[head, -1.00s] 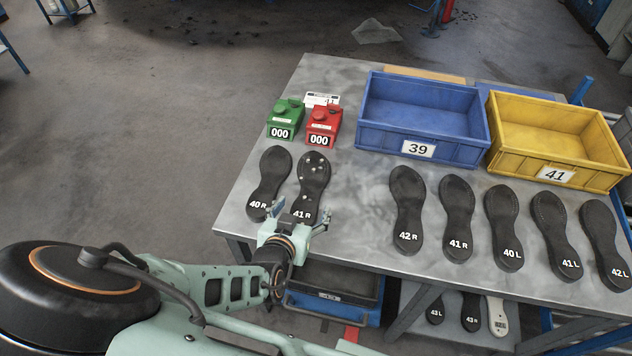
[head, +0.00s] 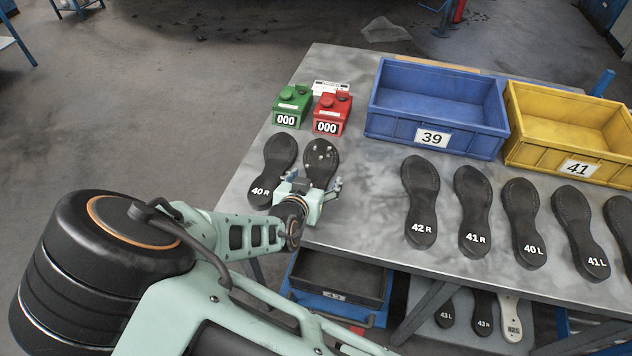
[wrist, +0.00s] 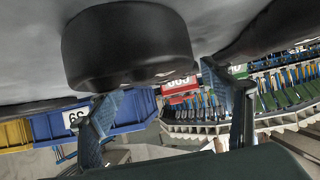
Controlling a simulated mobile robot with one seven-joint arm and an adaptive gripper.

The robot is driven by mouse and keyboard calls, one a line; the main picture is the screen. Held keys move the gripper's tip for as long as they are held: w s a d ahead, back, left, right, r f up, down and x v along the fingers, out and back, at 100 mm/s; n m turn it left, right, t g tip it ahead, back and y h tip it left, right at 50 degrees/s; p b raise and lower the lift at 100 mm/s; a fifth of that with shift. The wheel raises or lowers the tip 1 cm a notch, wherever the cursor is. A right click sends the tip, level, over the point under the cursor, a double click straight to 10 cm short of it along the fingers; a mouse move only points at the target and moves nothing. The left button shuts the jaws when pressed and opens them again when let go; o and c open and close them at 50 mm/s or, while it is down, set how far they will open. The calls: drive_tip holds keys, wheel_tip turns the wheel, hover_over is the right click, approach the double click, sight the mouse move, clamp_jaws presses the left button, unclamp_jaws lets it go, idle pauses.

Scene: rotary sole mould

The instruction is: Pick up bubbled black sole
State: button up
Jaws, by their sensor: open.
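The bubbled black sole (head: 321,158), with pale spots on its upper part, lies flat on the grey table (head: 375,205) below the red counter box. My gripper (head: 318,184) is open at its near end and hides its lower part and label. In the wrist view a black sole's rounded end (wrist: 127,45) is large and close, above and between the open fingers (wrist: 163,80). I cannot tell whether a finger touches it. A plain sole marked 40 R (head: 271,170) lies just left of the gripper; a dark sole (wrist: 275,28) also shows at upper right in the wrist view.
Green (head: 292,107) and red (head: 332,113) counter boxes stand behind the two soles. A blue crate marked 39 (head: 385,125) and a yellow crate marked 41 (head: 530,155) stand further right. Several soles lie in front of the crates. Bare tabletop separates them from the bubbled sole.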

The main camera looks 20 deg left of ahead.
drive_tip(key=shift+w+f, duration=0.2)
drive_tip(key=shift+w, duration=0.25)
drive_tip(key=shift+c, duration=0.3)
drive_tip(key=c, duration=1.4)
drive_tip(key=shift+o, duration=0.2)
drive_tip(key=shift+r, duration=0.1)
